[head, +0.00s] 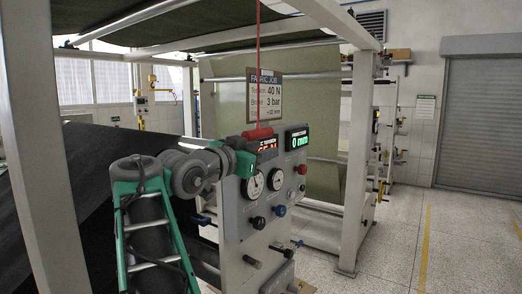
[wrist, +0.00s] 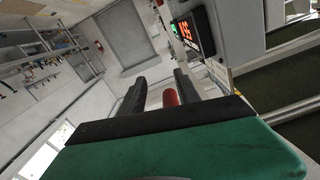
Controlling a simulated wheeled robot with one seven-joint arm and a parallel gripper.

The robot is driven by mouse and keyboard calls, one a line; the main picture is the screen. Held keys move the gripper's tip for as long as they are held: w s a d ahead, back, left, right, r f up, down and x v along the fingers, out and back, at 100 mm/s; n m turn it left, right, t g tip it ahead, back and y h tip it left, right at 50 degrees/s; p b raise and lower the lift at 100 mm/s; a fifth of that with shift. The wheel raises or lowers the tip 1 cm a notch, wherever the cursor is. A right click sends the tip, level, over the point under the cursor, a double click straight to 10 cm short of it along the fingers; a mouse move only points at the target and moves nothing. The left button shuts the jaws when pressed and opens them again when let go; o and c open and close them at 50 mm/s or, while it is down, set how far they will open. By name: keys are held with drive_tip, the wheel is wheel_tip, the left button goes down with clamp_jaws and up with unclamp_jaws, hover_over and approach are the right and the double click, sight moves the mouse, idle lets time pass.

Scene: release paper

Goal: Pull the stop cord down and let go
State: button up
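The red stop cord (head: 258,70) hangs from the frame overhead, down to a red handle (head: 258,132) that looks like a short bar lying sideways. My gripper (head: 256,143) is right at the handle, just below it in the head view. In the wrist view my gripper (wrist: 158,86) has its two dark fingers apart. The red handle (wrist: 171,98) shows between them, nearer the right finger, with a gap to the left finger. I cannot tell whether it touches the right finger. The cord is not clear in the wrist view.
A grey control panel (head: 236,215) with gauges, knobs and lit displays (head: 297,138) stands close behind and below my gripper. A fabric job sign (head: 264,97) hangs behind the cord. White posts (head: 357,150) frame the machine. Open floor (head: 440,245) lies at right.

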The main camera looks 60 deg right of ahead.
drive_tip(key=shift+o, duration=0.5)
drive_tip(key=w+a+b, duration=0.1)
drive_tip(key=a+b, duration=0.1)
drive_tip(key=a, duration=0.5)
drive_tip(key=shift+a, duration=0.4)
drive_tip(key=shift+w, duration=0.1)
